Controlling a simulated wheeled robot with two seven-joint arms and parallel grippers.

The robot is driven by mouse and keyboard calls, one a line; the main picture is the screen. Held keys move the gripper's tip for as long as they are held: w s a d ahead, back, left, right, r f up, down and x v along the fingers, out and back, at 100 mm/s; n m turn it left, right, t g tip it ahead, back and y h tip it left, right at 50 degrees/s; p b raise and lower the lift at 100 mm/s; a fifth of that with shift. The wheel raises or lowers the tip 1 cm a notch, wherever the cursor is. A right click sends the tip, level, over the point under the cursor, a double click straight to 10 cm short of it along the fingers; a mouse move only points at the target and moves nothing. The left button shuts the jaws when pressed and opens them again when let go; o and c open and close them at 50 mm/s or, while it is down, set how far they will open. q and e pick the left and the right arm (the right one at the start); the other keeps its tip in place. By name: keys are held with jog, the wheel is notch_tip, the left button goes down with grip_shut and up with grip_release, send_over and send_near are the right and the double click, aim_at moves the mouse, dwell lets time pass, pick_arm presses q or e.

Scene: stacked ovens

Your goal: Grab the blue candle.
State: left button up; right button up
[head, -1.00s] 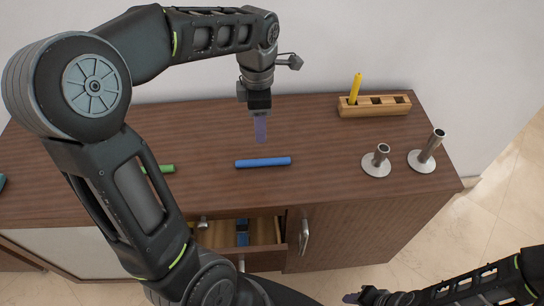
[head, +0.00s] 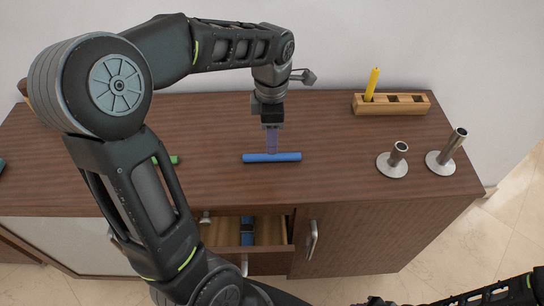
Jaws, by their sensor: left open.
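The blue candle (head: 288,157) lies on its side on the brown cabinet top, running left to right. My left gripper (head: 271,147) is open and points down at the candle's middle. Its bluish fingertips are right at the candle's back side. Whether they touch it or straddle it, I cannot tell. My right arm is at the bottom right; only a sliver of its gripper end (head: 375,301) shows at the bottom edge, with the fingers hidden.
A yellow candle (head: 373,83) stands in a wooden holder (head: 418,104) at the back right. Two metal candlesticks (head: 392,166) (head: 441,160) stand at the right. A green candle (head: 174,159) is partly hidden by my left arm. An open drawer (head: 268,233) below holds something blue.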

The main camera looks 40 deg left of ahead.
aim_at(272, 157)
pick_arm(q)
jog(key=shift+f, duration=0.4)
jog(key=shift+f, duration=0.15)
notch_tip(272, 157, down, 5)
jog(key=shift+s+d, duration=0.1)
jog(key=shift+c, duration=0.5)
grip_shut()
dwell(0.4)
dwell(0.6)
